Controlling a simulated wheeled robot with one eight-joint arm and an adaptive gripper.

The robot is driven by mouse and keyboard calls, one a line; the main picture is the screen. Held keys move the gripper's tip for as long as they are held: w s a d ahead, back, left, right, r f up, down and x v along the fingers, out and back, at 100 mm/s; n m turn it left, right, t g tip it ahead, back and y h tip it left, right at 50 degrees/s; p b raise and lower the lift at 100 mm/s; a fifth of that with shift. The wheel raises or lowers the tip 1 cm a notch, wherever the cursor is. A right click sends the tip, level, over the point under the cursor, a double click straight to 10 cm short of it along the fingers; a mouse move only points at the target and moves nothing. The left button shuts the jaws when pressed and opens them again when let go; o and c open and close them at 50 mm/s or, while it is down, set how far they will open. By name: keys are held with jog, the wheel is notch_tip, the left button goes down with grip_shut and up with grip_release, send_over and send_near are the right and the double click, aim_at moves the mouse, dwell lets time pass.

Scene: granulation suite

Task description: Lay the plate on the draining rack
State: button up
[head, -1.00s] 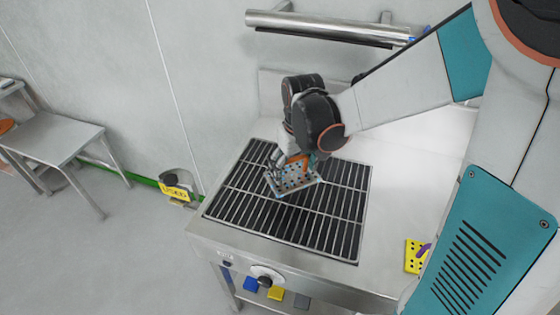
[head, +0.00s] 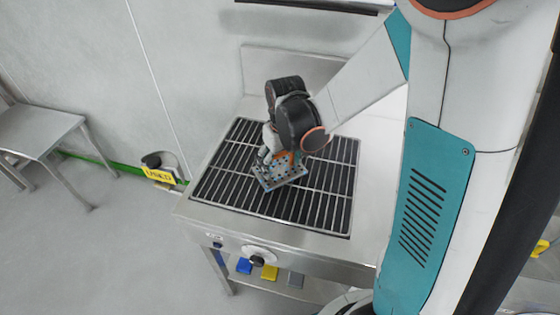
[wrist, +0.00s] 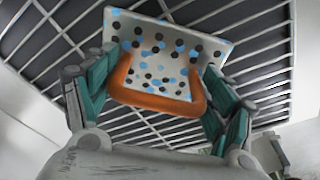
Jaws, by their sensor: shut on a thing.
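The plate (head: 284,176) is a pale perforated sheet with blue smears and an orange handle (head: 293,158). It shows large in the wrist view (wrist: 190,57), with the orange handle (wrist: 150,101) toward me. My gripper (head: 268,158) is shut on the handle, with a teal finger on each side in the wrist view (wrist: 157,95). The draining rack (head: 322,205) is a dark grid of metal bars set in a steel counter. The plate is over the rack's middle, slightly tilted. I cannot tell whether it touches the bars.
A yellow "USED" sign (head: 159,176) stands by a bin at the counter's left. A steel table (head: 38,130) is at the far left. Blue (head: 244,266), yellow (head: 269,272) and grey (head: 295,280) pieces lie on the shelf below. Most of the rack is bare.

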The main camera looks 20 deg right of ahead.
aim_at(282, 174)
jog(key=o, duration=1.4)
jog(key=shift+c, duration=0.2)
notch_tip(282, 174, up, 12)
jog(key=s+p, duration=0.2)
jog(key=p, duration=0.2)
jog(key=s+r+m+t, duration=0.2)
jog(key=s+r+t, duration=0.3)
jog(key=s+r, duration=0.4)
jog(key=shift+s+r+t, duration=0.15)
jog(key=shift+s+t, duration=0.25)
jog(key=shift+s, duration=1.7)
